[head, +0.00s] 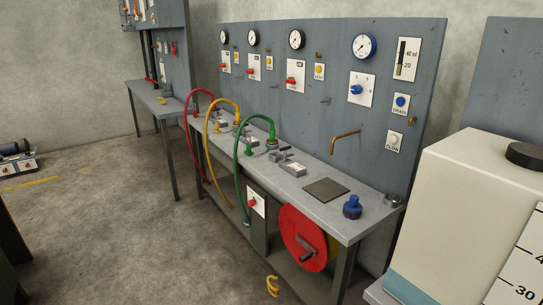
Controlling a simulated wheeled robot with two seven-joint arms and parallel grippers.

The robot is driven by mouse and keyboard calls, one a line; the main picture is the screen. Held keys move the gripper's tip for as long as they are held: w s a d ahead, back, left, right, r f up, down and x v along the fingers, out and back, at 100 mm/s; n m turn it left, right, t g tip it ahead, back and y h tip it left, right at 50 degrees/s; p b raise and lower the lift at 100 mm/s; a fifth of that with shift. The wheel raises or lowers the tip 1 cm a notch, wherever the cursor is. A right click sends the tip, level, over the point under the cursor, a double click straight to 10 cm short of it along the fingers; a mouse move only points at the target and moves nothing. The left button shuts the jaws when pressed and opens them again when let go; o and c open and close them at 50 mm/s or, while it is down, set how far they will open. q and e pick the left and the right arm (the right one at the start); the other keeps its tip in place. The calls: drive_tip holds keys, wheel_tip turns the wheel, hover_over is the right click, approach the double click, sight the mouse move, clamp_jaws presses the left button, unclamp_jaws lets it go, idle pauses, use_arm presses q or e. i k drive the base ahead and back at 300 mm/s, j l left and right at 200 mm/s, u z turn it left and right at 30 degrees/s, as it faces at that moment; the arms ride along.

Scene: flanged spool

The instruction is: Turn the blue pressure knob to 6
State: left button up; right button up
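The blue knob (356,89) sits on a white dial plate (366,81) on the grey back panel, right of centre in the head view. The plate has small marks around the knob, too small to read, so I cannot tell which number the knob points to. A round gauge with a blue rim (364,46) is mounted just above it; its reading is too small to tell. Neither of my grippers is in view.
Red levers (291,82) and a blue button (401,101) flank the knob. A brass spout (345,135) juts out below it. The bench (318,208) holds a blue-capped item (352,207). A large cream tank (460,205) stands at the right front.

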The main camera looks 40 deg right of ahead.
sight(356, 89)
drive_tip(key=z, duration=2.5)
